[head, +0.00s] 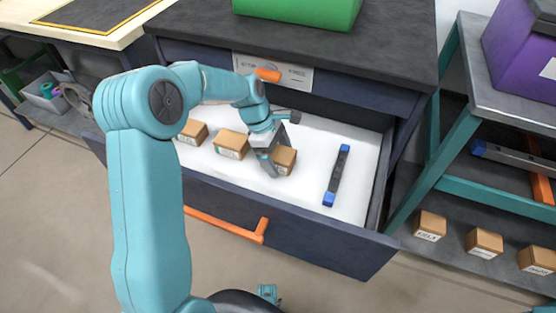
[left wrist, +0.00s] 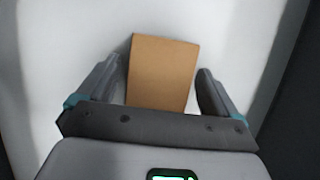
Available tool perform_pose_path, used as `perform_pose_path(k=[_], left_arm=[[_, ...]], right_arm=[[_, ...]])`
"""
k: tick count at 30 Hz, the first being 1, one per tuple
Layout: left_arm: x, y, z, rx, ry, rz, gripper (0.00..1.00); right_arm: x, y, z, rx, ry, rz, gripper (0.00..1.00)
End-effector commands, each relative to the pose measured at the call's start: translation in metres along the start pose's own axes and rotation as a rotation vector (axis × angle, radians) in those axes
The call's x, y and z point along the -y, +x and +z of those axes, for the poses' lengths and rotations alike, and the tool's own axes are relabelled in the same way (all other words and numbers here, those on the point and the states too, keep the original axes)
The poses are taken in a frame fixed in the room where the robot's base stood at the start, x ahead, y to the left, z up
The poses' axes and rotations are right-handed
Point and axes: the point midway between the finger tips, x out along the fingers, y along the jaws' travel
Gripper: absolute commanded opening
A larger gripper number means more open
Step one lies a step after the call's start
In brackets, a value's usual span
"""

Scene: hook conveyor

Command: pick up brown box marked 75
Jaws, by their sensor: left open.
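A brown box (head: 286,158) lies in the open drawer, the rightmost of three there. My left gripper (head: 273,163) is down at this box, in front of part of it. In the left wrist view the plain top of the brown box (left wrist: 161,72) sits between my two open fingers (left wrist: 160,82), with a gap on each side. No mark on this box can be read. Two more brown boxes, a middle one (head: 231,144) and a left one (head: 192,132), stand to its left; their labels are too small to read. My right gripper is not in view.
The white-floored drawer (head: 310,205) has raised dark walls and an orange handle (head: 235,228). A dark bar with blue ends (head: 337,175) lies right of the box. The cabinet top (head: 380,45) overhangs behind. Several brown boxes, one here (head: 429,226), sit on the right rack's lower shelf.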

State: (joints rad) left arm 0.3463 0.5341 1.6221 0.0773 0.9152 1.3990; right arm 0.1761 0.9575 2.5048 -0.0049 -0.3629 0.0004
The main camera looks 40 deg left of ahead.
Motion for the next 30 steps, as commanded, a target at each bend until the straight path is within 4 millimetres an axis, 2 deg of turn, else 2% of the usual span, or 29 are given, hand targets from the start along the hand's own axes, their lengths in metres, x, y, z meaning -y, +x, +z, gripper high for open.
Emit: perform_pose_path(k=[6,7,9,12,23,30], left_arm=[[-0.002,0.002,-0.001,0.0,-0.001,0.002,0.94],[-0.002,0.002,-0.002,0.0,-0.001,0.002,0.87],[-0.003,0.001,-0.002,0.0,-0.001,0.002,0.64],[-0.003,0.001,-0.003,0.0,-0.001,0.001,0.36],[-0.003,-0.003,-0.001,-0.001,0.0,0.002,0.36],[-0.004,-0.032,0.011,-0.001,0.001,0.004,0.36]], right_arm=[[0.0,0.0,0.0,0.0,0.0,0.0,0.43],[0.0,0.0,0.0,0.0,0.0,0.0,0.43],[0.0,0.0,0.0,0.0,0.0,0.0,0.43],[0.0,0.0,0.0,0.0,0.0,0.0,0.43],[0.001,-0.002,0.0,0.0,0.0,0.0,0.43],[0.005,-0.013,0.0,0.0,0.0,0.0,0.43]])
